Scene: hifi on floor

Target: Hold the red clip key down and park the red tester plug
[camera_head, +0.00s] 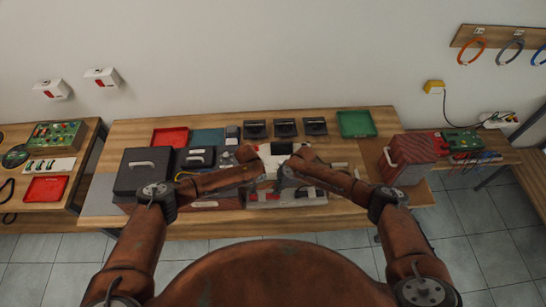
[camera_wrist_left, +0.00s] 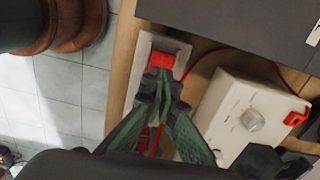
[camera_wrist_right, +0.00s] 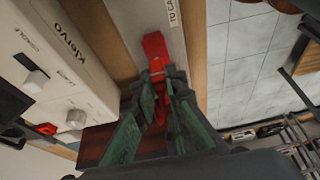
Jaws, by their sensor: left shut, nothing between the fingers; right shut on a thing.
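In the left wrist view a red clip key (camera_wrist_left: 161,60) sits on a pale plate (camera_wrist_left: 141,69). My left gripper (camera_wrist_left: 159,80) is shut with nothing between its fingers, its tips at the key's near edge; they seem to touch it, but contact is partly hidden. My right gripper (camera_wrist_right: 160,78) is shut on a red plug (camera_wrist_right: 154,47), which shows beyond and between its fingers. The plug is over or against a pale strip (camera_wrist_right: 168,14) with printed lettering; I cannot tell whether it is seated. In the head view the forearms hide most of this.
A white instrument box with a knob (camera_wrist_right: 32,44) stands beside both grippers. A red connector (camera_wrist_left: 296,118) is at its side, and a red cable (camera_wrist_left: 205,52) runs past it. A dark case (camera_head: 145,168) and a red-brown box (camera_head: 410,157) stand on the table at either side.

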